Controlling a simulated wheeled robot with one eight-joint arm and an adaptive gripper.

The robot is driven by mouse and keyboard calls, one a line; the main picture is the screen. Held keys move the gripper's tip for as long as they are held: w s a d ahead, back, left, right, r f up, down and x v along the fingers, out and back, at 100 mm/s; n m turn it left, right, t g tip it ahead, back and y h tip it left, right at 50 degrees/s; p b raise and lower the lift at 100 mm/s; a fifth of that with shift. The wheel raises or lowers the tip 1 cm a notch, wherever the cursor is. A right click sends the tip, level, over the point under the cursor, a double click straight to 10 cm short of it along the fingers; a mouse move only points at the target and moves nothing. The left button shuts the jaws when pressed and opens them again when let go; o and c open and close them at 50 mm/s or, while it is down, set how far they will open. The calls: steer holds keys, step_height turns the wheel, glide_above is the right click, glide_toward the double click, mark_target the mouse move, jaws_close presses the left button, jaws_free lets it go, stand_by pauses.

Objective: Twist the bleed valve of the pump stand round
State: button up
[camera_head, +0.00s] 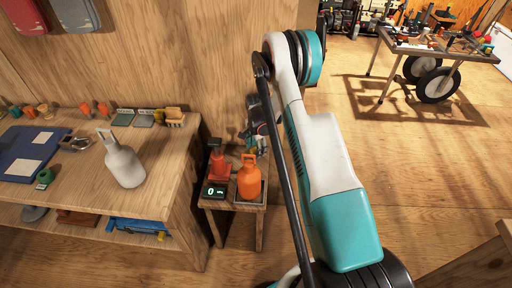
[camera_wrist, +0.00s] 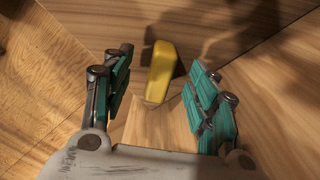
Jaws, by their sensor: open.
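The pump stand (camera_head: 238,204) is a small wooden table beside the workbench. It bears a red pump-like part (camera_head: 219,163), an orange bottle (camera_head: 249,178) and a small black display (camera_head: 215,191) reading 0. My gripper (camera_head: 254,137) is above the back of the stand, close to the wooden wall, partly hidden by its own links. In the wrist view my gripper (camera_wrist: 160,66) is open, with a teal-padded finger on either side of a yellow handle-like piece (camera_wrist: 161,72), perhaps the bleed valve. A gap shows on both sides, and no finger touches it.
The workbench (camera_head: 163,200) on the left carries a grey bottle (camera_head: 124,164), a blue folder (camera_head: 32,153) and small tackle. The plywood wall (camera_head: 160,60) is right behind the stand. Open floor lies to the right, with a wheeled cart (camera_head: 440,52) farther back.

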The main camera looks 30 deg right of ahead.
steer(key=shift+r+p, duration=1.3)
steer(key=shift+r, duration=2.2)
steer(key=shift+c, duration=1.4)
steer(key=shift+r, duration=0.15)
steer(key=shift+c, duration=0.2)
step_height(320, 180, up, 2)
steer(key=shift+r, duration=0.1)
steer(key=shift+f+b, duration=1.5)
steer(key=shift+f, duration=3.25)
